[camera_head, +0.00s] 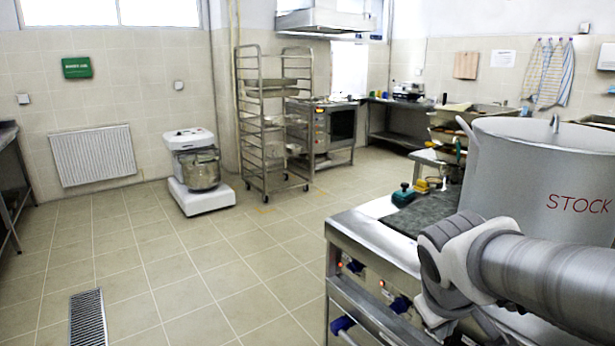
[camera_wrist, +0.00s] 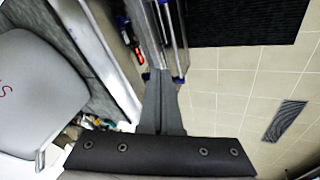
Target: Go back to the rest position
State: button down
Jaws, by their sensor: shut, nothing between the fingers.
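My gripper (camera_wrist: 163,75) shows in the wrist view with its two fingers together and nothing between them. It points along the front side of the steel stove. In the head view my arm reaches in from the right, in front of the large grey stockpot (camera_head: 545,165), and the gripper itself cannot be made out. The stockpot bears the red word STOCK and stands upright on the right. Part of it also shows at the left of the wrist view (camera_wrist: 38,85), apart from the fingers.
The steel stove (camera_head: 352,235) with blue knobs stands close by my arm. A green-topped object (camera_head: 403,194) sits on its far end. A rack trolley (camera_head: 262,130) and a white mixer (camera_head: 200,175) stand farther back. Tiled floor at left is free, with a drain grate (camera_head: 87,318).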

jog(key=s+a+r+m+t+y, duration=0.1)
jog(key=s+a+r+m+y, duration=0.2)
jog(key=s+a, duration=0.45)
notch_tip(320, 180, up, 12)
jog(key=s+p, duration=0.2)
jog(key=p, duration=1)
jog(key=shift+d+p, duration=0.3)
jog(key=shift+d, duration=0.1)
jog(key=shift+d+m, duration=0.1)
jog(key=shift+m, duration=0.2)
